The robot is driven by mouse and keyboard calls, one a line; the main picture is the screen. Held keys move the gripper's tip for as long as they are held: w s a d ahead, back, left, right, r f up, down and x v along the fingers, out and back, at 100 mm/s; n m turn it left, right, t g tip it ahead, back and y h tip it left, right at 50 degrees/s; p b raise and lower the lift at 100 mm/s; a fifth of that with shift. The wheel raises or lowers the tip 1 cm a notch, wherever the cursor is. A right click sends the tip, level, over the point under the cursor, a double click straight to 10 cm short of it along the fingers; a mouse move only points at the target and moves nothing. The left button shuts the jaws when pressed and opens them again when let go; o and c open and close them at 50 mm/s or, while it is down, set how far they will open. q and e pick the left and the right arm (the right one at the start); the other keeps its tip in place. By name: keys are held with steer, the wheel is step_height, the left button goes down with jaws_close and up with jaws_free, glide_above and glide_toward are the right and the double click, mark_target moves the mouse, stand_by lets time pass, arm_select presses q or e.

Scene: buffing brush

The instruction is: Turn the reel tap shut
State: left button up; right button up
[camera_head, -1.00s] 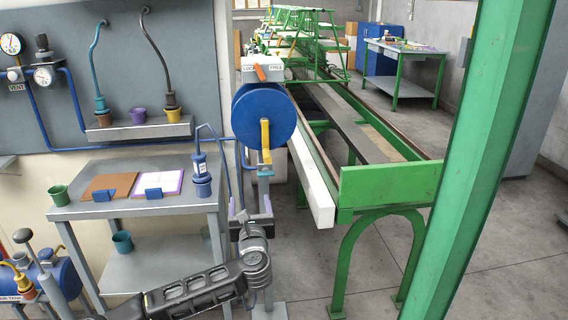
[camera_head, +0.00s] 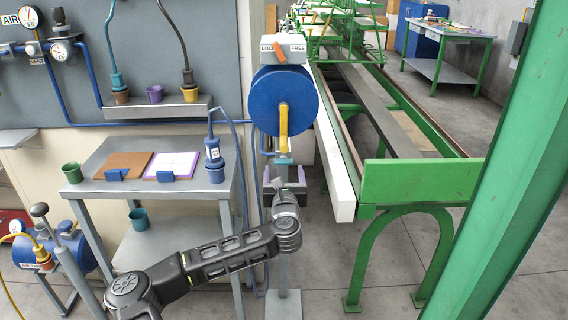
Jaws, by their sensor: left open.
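The blue reel (camera_head: 262,102) hangs on a grey stand, with a yellow crank-like handle (camera_head: 283,120) down its front. Above it a grey box (camera_head: 297,55) labelled LOCK and FREE carries an orange lever (camera_head: 280,51), tilted. I cannot tell for certain which part is the reel tap. My left gripper (camera_head: 284,177) is open, its two purple-tipped fingers pointing up just below the reel. The grey stand shows between the fingers in the picture; I see no contact with the reel or handle. My right gripper is not in view.
A grey bench (camera_head: 107,188) with clipboards and a blue bottle (camera_head: 213,150) stands left of the reel. A blue hose runs beside the stand. A white beam (camera_head: 337,178) and green frame (camera_head: 410,183) lie close on the right. A green post (camera_head: 503,170) crosses the right side.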

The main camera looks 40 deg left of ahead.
mark_target(283, 162)
arm_select(q)
steer(key=x, duration=0.5)
steer(key=shift+w+a, duration=0.1)
steer(key=c, duration=1.4)
